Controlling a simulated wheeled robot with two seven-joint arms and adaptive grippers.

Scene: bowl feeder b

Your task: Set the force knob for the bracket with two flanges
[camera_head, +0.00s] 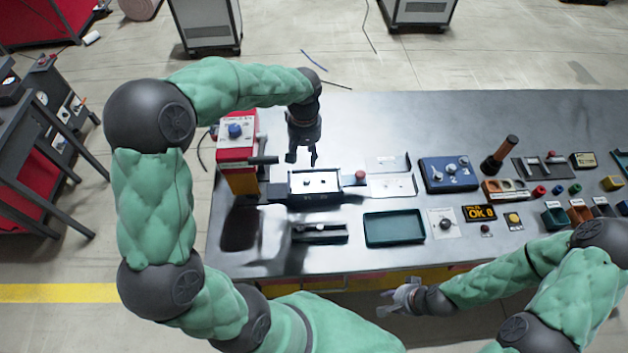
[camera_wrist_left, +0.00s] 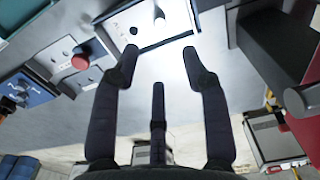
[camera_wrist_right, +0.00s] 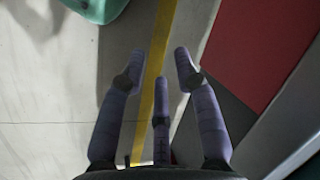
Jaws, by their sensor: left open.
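A red and yellow press-like machine (camera_head: 238,150) stands at the table's left end. It has a blue knob (camera_head: 235,130) under a small white label too small to read. A white dial plate with a dark knob (camera_head: 446,224) lies near the front edge. I cannot tell which is the force knob. Two thin metal plates (camera_head: 392,186) lie behind the tray; their flanges are not clear. My left gripper (camera_head: 302,160) is open and empty above the white-topped fixture (camera_head: 315,184), right of the machine. My right gripper (camera_head: 390,303) is open and empty off the table's front edge.
Small bins (camera_head: 555,217) are at right. The table's back strip is clear.

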